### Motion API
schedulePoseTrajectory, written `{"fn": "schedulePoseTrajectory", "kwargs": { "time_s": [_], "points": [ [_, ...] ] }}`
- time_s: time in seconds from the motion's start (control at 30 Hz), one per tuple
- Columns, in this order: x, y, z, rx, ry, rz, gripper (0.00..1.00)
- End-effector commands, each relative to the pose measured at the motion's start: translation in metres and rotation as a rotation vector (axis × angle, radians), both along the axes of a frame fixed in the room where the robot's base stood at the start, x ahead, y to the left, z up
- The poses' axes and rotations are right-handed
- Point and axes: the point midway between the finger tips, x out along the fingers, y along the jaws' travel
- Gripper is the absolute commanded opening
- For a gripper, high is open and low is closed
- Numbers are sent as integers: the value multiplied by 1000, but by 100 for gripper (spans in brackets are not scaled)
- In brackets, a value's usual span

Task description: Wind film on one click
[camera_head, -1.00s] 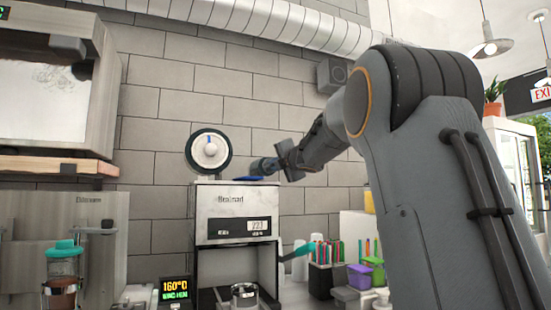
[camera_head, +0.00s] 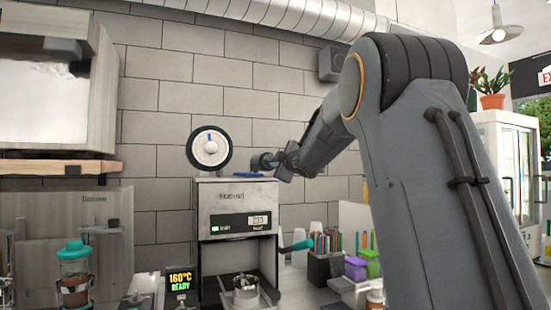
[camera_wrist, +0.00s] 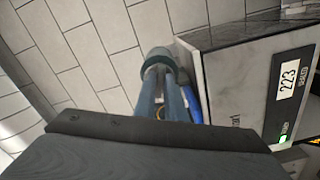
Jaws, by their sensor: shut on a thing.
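The cup sealer (camera_head: 236,197) is a silver box with a dark display panel that seems to read 223, beside a small green light. A white film reel with a dark rim (camera_head: 208,149) stands on its top. A flat blue piece (camera_head: 248,176) lies at its top right, and shows beside my fingers in the wrist view (camera_wrist: 195,95). My gripper (camera_head: 268,162) is at the sealer's upper right. In the wrist view, my gripper (camera_wrist: 160,75) is shut on a round grey-green knob (camera_wrist: 155,54) beside the sealer's casing. My fingers partly hide the knob.
A teal-handled lever (camera_head: 297,246) sticks out from the sealer's right. A metal cup holder (camera_head: 246,290) sits in its lower opening. Straws (camera_head: 327,242) and colored boxes (camera_head: 356,268) stand on the right; a teal-lidded jar (camera_head: 75,272) is at left.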

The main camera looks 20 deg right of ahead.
Motion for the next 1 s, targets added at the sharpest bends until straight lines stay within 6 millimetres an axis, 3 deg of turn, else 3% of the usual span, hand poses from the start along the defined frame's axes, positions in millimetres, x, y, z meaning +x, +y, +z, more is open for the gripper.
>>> {"fn": "schedulePoseTrajectory", "kwargs": {
  "time_s": [0.73, 0.77, 0.87, 1.0],
  "points": [
    [0, 0, -2, 92, 1, 0, 0],
    [0, 0, -2, 92, 1, 0, 12],
    [0, 0, -1, 92, 1, 0, 29],
    [0, 0, -1, 91, 1, 0, 29]
  ]
}}
